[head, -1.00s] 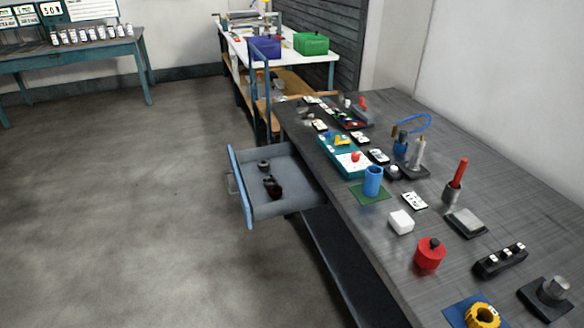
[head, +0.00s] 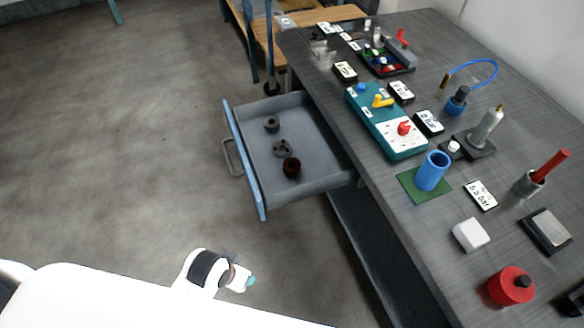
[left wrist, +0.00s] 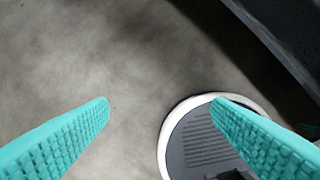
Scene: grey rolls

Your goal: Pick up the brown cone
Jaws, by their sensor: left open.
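A small dark brown, reddish round piece (head: 291,167), which appears to be the brown cone, lies in the open drawer (head: 255,158). Its cone shape is not clear from above. My left gripper (head: 250,281) is below the drawer in the head view, over the floor and apart from the drawer. In the left wrist view its two teal fingers (left wrist: 163,102) are spread wide with nothing held between them. The cone does not show in that view. My right gripper is not in view.
Two grey rolls, one farther back (head: 271,124) and one close to the brown piece (head: 282,148), lie in the drawer. The workbench (head: 400,235) beside it bears a teal box (head: 395,140), a blue cup (head: 432,170) and a red pot (head: 511,286). The floor left of the drawer is clear.

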